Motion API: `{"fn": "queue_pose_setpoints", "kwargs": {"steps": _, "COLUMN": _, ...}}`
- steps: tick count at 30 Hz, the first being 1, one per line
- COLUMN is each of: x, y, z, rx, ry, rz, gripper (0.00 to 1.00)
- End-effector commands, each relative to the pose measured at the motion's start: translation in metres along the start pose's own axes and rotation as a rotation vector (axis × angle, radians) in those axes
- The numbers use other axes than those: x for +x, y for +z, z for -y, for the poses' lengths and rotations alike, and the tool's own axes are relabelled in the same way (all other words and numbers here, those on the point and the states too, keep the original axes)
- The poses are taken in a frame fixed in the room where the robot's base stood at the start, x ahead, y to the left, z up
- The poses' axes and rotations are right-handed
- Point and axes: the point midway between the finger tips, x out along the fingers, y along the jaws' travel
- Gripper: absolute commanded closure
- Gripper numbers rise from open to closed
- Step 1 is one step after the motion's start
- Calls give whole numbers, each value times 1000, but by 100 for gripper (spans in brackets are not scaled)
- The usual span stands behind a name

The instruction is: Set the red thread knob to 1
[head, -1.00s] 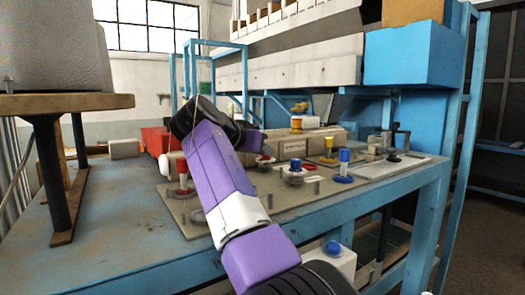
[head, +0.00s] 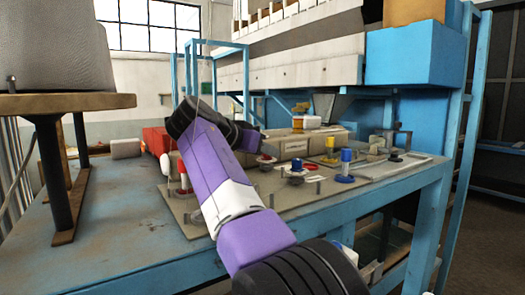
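A red piece (head: 265,158), which looks like the red thread knob, shows on the grey panel (head: 205,222) just right of my arm; its setting is too small to read. A red-based post (head: 184,180) stands at the panel's left, partly hidden by my purple arm. My arm reaches over the panel, and its black wrist is above and left of the red piece. My gripper's fingers are hidden behind the arm, so I cannot tell whether they touch anything.
A blue spool (head: 345,163) and a yellow-based spool (head: 329,147) stand upright on the panel, with another dial (head: 296,170) near them. The blue bench (head: 110,225) is clear at the front left.

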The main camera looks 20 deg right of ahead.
Motion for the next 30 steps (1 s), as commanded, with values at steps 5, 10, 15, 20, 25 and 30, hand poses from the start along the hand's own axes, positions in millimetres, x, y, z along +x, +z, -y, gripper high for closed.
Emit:
{"fn": "queue_pose_setpoints", "kwargs": {"steps": 5, "x": 0, "y": -1, "z": 0, "rx": 1, "ry": -1, "rz": -1, "gripper": 56}}
{"fn": "queue_pose_setpoints", "kwargs": {"steps": 10, "x": 0, "y": -1, "z": 0, "rx": 1, "ry": -2, "rz": -2, "gripper": 56}}
{"fn": "queue_pose_setpoints", "kwargs": {"steps": 15, "x": 0, "y": -1, "z": 0, "rx": 0, "ry": -5, "rz": -2, "gripper": 56}}
{"fn": "queue_pose_setpoints", "kwargs": {"steps": 20, "x": 0, "y": -1, "z": 0, "rx": -8, "ry": -29, "rz": -2, "gripper": 56}}
{"fn": "queue_pose_setpoints", "kwargs": {"steps": 25, "x": 0, "y": 0, "z": -2, "rx": -30, "ry": -84, "rz": -2, "gripper": 56}}
{"fn": "queue_pose_setpoints", "kwargs": {"steps": 30, "x": 1, "y": -1, "z": -4, "rx": -61, "ry": -159, "rz": -2, "gripper": 56}}
